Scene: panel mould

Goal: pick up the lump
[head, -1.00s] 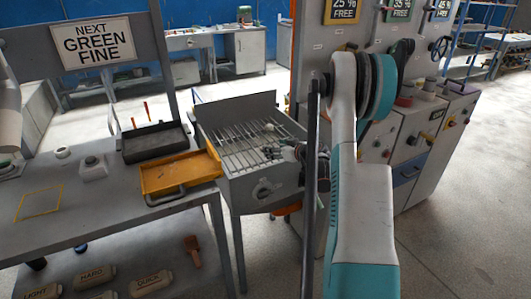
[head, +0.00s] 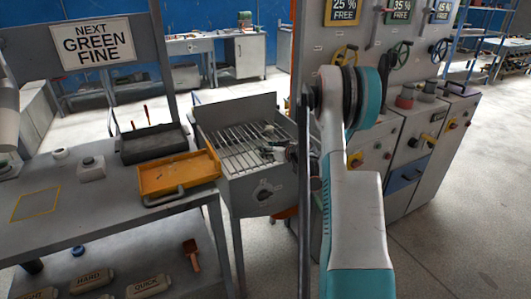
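My gripper (head: 266,150) is over the right part of a grey metal box with a barred grate (head: 232,147). It is small and dark here, and I cannot tell whether its fingers are open or shut. A small greyish shape (head: 268,130) shows at the grate just beyond the gripper. It may be the lump, but it is too small to be sure. Whether the gripper touches it cannot be told. My arm covers the area right of the box.
Left of the box are an orange tray (head: 178,173) and a black tray (head: 153,142) on a grey table (head: 110,208). A machine cabinet (head: 408,150) with handwheels stands behind my arm at the right. Open floor (head: 460,235) lies at the lower right.

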